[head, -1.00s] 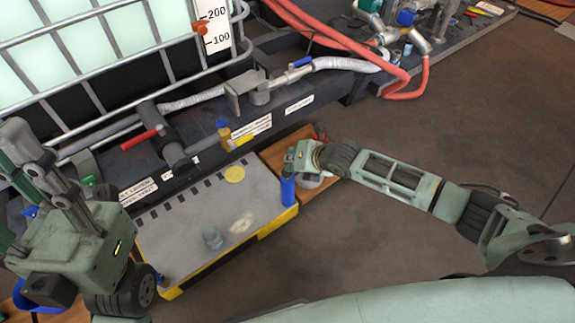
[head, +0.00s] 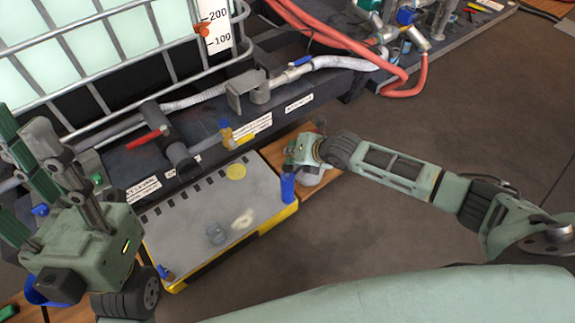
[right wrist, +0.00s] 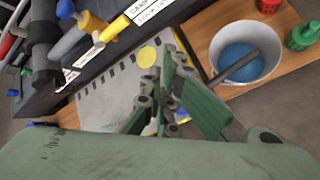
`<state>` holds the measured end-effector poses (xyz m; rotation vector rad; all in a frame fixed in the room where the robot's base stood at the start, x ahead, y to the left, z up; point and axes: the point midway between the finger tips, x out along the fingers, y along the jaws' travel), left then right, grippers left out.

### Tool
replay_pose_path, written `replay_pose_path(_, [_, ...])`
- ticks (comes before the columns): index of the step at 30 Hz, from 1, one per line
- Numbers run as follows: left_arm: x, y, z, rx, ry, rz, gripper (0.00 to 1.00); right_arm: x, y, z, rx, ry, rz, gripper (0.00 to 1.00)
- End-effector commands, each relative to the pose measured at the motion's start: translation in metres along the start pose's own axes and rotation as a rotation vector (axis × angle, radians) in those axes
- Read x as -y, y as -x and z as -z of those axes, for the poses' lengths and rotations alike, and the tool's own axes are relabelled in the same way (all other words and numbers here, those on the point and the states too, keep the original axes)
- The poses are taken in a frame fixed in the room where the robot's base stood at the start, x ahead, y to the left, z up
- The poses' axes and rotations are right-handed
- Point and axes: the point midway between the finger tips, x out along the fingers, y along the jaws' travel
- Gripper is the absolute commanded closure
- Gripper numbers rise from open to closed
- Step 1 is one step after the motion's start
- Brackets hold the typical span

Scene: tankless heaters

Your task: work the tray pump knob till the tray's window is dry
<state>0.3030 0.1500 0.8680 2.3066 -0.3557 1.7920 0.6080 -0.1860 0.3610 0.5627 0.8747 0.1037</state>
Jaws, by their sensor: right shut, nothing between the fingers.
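The tray (head: 190,212) has a grey top, black marks along its back edge and a yellow rim. A round cloudy disc (head: 216,233), perhaps the window, and a pale patch (head: 243,218) show on its top. An upright blue cylinder (head: 288,187), perhaps the pump knob, stands at the tray's right end. My right gripper (head: 296,158) is just behind it, above the board; contact cannot be told. In the right wrist view its fingers (right wrist: 166,88) are shut and empty, hiding part of the tray. My left gripper (head: 12,180) is open and empty at the left.
A white bucket (right wrist: 246,50) with blue inside stands on a wooden board (right wrist: 290,72). A dark skid with a red-handled valve (head: 146,139) and hoses runs behind the tray. A caged tank (head: 95,60) stands above it. Open floor (head: 440,110) lies to the right.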

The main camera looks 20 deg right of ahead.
Motion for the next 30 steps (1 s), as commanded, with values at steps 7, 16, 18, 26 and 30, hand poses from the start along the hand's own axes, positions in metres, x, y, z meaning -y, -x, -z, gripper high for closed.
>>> replay_pose_path(7, [0.003,-0.003,-0.027,0.133,-0.01,0.005,0.6,-0.003,0.005,-0.004,0.0,0.0,0.0,1.0])
replay_pose_path(16, [0.006,0.001,-0.059,0.287,-0.017,0.008,0.6,-0.007,0.009,-0.007,0.001,0.0,0.0,1.0])
replay_pose_path(18, [0.006,0.002,-0.066,0.322,-0.019,0.009,0.6,-0.007,0.01,-0.008,0.001,0.0,0.0,1.0])
replay_pose_path(26, [0.009,0.01,-0.091,0.452,-0.026,0.012,0.6,-0.01,0.014,-0.011,0.001,0.0,0.0,1.0])
replay_pose_path(30, [0.011,0.016,-0.103,0.522,-0.03,0.015,0.6,-0.011,0.016,-0.012,0.001,0.0,0.0,1.0])
